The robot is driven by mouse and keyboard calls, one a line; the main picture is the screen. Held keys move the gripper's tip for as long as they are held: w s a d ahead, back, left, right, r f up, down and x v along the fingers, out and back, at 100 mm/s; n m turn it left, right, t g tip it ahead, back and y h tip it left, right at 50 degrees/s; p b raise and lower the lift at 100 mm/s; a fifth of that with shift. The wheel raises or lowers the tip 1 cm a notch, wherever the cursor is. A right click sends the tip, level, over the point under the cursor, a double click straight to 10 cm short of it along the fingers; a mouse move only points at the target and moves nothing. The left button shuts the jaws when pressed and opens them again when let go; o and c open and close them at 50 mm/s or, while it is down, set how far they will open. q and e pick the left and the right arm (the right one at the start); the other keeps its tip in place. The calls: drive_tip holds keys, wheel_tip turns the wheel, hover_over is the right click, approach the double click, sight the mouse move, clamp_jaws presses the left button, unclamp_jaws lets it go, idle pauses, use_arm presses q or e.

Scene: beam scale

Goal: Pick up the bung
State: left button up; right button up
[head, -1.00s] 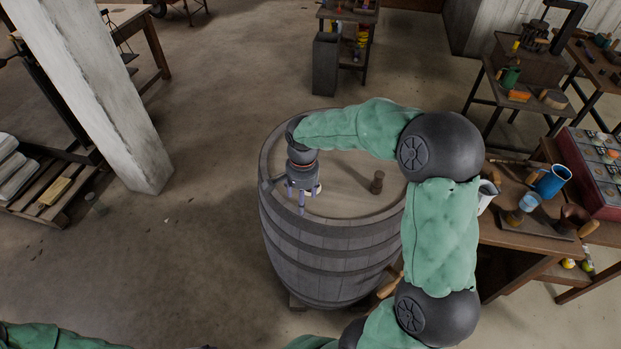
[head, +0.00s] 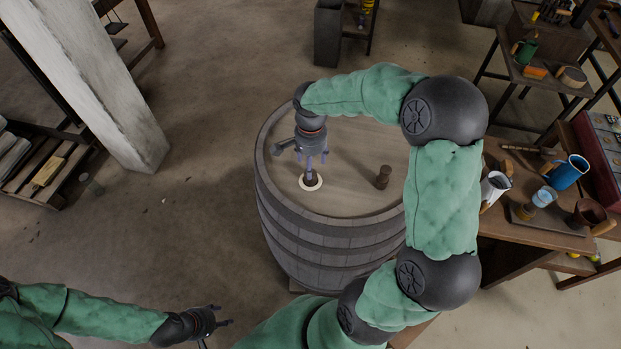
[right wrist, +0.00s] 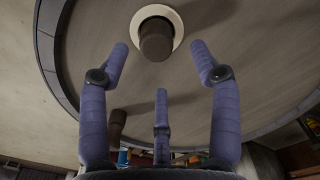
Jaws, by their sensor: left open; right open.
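A dark brown bung (head: 311,178) stands in a pale ring on the barrel top (head: 345,150). It also shows in the right wrist view (right wrist: 155,42), with the pale ring around its base. A second brown stub (head: 383,177) stands on the barrel top to the right, and appears at the lower left of the wrist view (right wrist: 117,124). My right gripper (head: 312,158) is open above the ringed bung. In the wrist view its three fingers are spread and empty, with the bung just past the fingertips. My left gripper (head: 218,323) is open and empty, low over the floor left of the barrel.
A bench at the right holds a blue jug (head: 569,172), a white jug (head: 494,187) and a brown pot (head: 587,213). A pale post (head: 110,95) rises at the left, near a pallet with sacks. The floor between post and barrel is clear.

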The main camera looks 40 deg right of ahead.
drive_tip(key=shift+s+f+b, duration=0.1)
drive_tip(key=shift+f+b, duration=0.35)
drive_tip(key=shift+f, duration=2.35)
drive_tip(key=shift+r, duration=0.1)
drive_tip(key=c, duration=1.2)
